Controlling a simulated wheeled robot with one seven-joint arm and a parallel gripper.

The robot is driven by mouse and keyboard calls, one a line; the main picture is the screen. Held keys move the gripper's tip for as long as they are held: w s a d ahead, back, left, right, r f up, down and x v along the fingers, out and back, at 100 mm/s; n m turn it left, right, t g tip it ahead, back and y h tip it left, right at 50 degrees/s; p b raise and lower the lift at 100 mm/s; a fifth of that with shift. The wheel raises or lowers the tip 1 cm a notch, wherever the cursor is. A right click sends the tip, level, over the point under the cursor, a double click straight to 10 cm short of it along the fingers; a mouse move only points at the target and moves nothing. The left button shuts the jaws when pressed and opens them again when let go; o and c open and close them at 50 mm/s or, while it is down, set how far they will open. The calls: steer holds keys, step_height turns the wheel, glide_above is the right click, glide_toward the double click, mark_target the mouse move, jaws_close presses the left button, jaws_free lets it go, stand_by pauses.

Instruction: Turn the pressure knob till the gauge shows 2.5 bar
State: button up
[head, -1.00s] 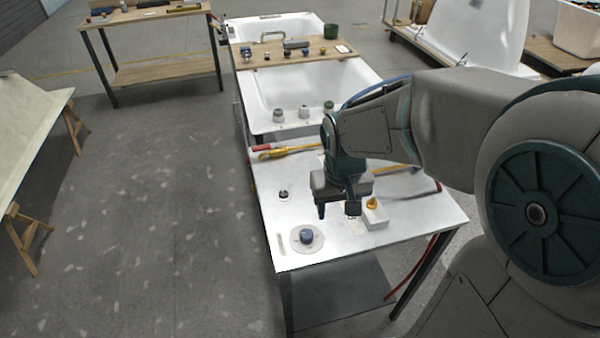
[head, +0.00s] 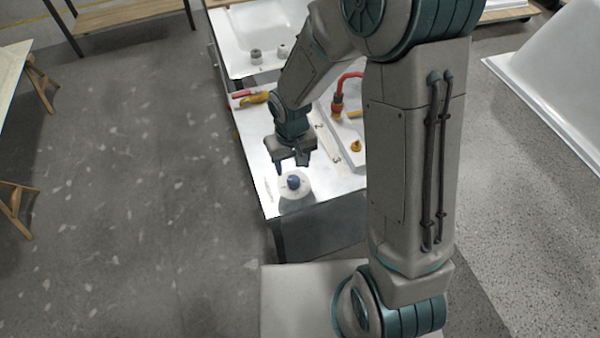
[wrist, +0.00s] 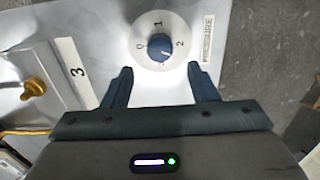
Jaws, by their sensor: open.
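The blue pressure knob (head: 293,182) sits on a round white dial plate near the bench's front left corner. In the wrist view the knob (wrist: 160,47) is ringed by the marks 0, 1 and 2, beside a PRESSURE label (wrist: 207,38). A small pale mark shows on the knob's lower right side. My gripper (head: 294,166) is just behind and above the knob in the head view. In the wrist view its two fingers (wrist: 162,78) are spread and empty, with the knob just beyond the gap between them. I cannot make out a gauge face or its reading.
The metal bench top (head: 258,158) carries a yellow knob (head: 356,146) to the right and a red fitting with a hose (head: 338,103) behind it. A label with a 3 (wrist: 78,72) lies left of the dial. A white tub (head: 235,58) stands behind.

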mark_target(293, 177)
steer(key=shift+f, duration=3)
steer(key=c, duration=1)
